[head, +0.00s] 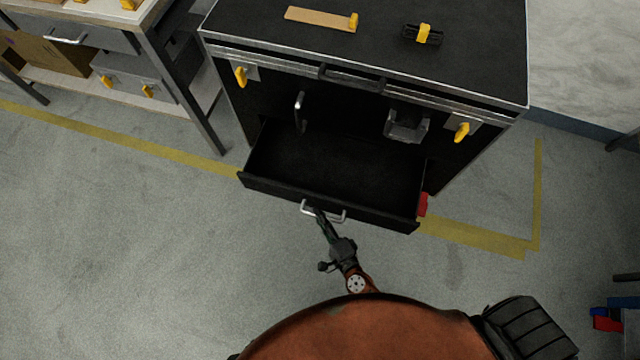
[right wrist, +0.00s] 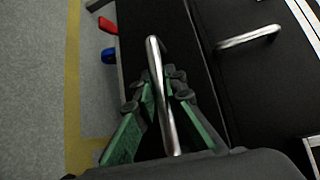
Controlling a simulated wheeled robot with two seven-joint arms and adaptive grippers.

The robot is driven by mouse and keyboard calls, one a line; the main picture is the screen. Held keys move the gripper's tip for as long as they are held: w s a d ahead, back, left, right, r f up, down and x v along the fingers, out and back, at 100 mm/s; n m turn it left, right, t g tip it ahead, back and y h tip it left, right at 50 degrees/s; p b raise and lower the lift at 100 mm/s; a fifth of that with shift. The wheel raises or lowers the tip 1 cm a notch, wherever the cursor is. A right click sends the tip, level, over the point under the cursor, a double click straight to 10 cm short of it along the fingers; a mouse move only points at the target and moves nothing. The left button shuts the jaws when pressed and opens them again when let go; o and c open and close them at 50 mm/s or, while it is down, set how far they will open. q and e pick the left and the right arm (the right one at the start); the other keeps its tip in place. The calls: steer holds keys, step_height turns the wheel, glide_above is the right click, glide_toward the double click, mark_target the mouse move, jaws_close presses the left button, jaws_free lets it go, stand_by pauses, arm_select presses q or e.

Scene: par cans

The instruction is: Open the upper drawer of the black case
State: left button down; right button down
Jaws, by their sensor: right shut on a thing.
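The black case (head: 462,57) stands at the top middle of the head view. One of its drawers (head: 416,210) is pulled well out toward me, and its inside looks empty. A silver bar handle (head: 337,217) is on the drawer's front; it also shows in the right wrist view (right wrist: 156,75). My right gripper (head: 319,214) is shut on this handle, with its green-padded fingers (right wrist: 160,95) on either side of the bar. My left gripper is in neither view.
Another silver handle (head: 300,112) and a grey fitting (head: 407,125) are on the case front above the open drawer. Yellow latches (head: 241,76) (head: 462,131) sit near its top edge. A workbench (head: 185,100) stands at the left. The floor (head: 120,240) at the left is clear.

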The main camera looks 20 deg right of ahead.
steer(key=c, duration=2)
jaws_free()
steer(key=s, duration=0.5)
steer(key=s+r, duration=0.1)
steer(key=s, duration=0.1)
steer(key=shift+s+d, duration=0.2)
steer(key=shift+d, duration=0.2)
